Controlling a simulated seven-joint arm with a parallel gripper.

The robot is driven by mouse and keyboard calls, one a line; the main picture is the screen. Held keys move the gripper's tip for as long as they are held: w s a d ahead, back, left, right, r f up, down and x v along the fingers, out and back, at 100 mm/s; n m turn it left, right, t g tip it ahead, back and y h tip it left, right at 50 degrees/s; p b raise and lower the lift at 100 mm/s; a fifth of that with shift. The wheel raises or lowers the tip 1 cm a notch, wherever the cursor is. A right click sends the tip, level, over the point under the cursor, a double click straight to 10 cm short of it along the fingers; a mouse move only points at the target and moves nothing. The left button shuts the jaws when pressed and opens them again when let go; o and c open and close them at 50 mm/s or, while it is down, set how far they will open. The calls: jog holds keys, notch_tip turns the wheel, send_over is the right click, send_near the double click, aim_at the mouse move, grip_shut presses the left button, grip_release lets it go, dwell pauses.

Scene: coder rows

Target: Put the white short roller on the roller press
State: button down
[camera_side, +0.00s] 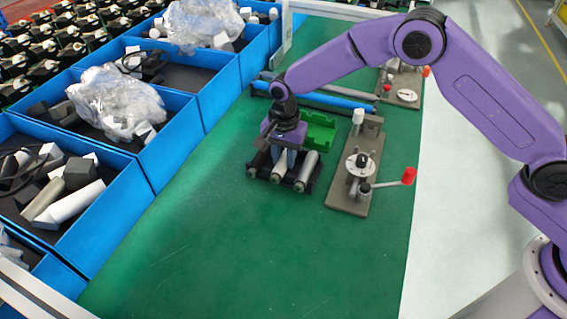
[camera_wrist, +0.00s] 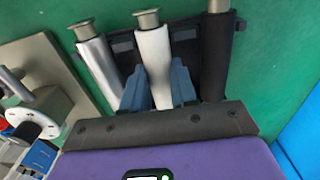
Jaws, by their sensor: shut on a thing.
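The white short roller (camera_wrist: 152,52) lies in the middle of a dark tray (camera_wrist: 122,45), its metal end pointing away from my gripper. My gripper (camera_wrist: 158,88) is shut on it, with one blue-grey finger on each side. In the side view my gripper (camera_side: 284,156) points down over the tray (camera_side: 292,186), and the white roller (camera_side: 280,167) shows partly below it. The roller press (camera_side: 352,180) stands to the right of the tray, with a grey base, a round dial and a red-tipped handle.
A light grey roller (camera_wrist: 97,60) and a black roller (camera_wrist: 216,55) lie on either side in the tray. A green block (camera_side: 319,130) sits behind. Blue bins (camera_side: 150,170) line the left. A second press (camera_side: 402,92) stands farther back. The front green table (camera_side: 240,260) is clear.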

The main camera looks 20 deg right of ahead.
aim_at(284, 158)
jog(key=shift+r, duration=0.1)
dwell(0.3)
jog(key=shift+r, duration=2.15)
jog(key=shift+r, duration=0.35)
notch_tip(284, 158, up, 8)
jog(key=d, duration=1.3)
jog(key=s+d, duration=0.3)
jog(key=d, duration=0.7)
jog(key=shift+g+h, duration=0.3)
jog(key=shift+g, duration=0.1)
jog(key=shift+w+a+f, duration=0.1)
jog(key=shift+f, duration=2.1)
jog(key=shift+w+a+f, duration=0.1)
jog(key=shift+f, duration=2.05)
